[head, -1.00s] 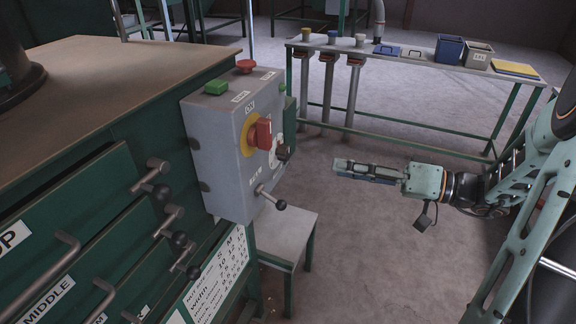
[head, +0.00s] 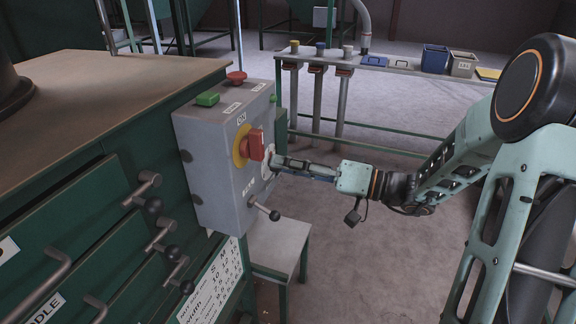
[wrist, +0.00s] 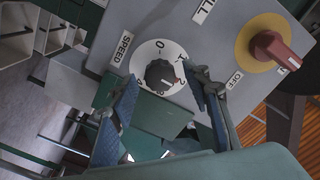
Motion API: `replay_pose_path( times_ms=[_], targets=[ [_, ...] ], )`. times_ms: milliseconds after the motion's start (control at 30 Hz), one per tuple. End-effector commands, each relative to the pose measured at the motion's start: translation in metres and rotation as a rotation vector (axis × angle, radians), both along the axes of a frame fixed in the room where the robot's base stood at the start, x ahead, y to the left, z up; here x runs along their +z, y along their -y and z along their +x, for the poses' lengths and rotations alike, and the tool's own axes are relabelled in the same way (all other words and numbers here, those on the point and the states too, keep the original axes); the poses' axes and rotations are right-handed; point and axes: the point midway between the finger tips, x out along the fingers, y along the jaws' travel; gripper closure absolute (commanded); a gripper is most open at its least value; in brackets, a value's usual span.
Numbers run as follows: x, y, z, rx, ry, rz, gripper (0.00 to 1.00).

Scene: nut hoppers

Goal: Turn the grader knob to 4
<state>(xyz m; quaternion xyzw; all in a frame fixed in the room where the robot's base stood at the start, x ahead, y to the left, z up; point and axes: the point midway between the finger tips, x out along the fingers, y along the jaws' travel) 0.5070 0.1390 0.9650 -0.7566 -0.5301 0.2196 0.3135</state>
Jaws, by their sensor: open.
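The grader knob appears to be the black knob (wrist: 163,76) on a round white dial (wrist: 146,56) on the grey control box (head: 215,150). A 0 shows on the dial, and a label beside it reads SPEED; other marks are partly covered, and the knob's setting is unclear. My gripper (head: 277,163) reaches the box face from the right in the head view, hiding the knob there. In the wrist view my open gripper (wrist: 163,84) has one blue-padded finger on each side of the knob. I cannot tell whether either finger touches it.
A red rotary switch (head: 257,145) on a yellow disc sits close to my fingertips. A lever with a black ball (head: 274,214) sticks out below. Green (head: 207,99) and red (head: 236,77) buttons top the box.

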Motion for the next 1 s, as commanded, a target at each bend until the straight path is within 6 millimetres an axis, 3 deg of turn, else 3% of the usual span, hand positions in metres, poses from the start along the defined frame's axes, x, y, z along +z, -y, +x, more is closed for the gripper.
replay_pose_path(
  times_ms=[267,633,1000],
  targets=[
    [0.0,-0.0011,0.0004,0.0,0.0,0.0,0.57],
    [0.0,-0.0008,0.0003,0.0,0.0,0.0,0.98],
    [0.0,-0.0008,0.0003,0.0,-0.064,0.023,0.98]
  ],
)
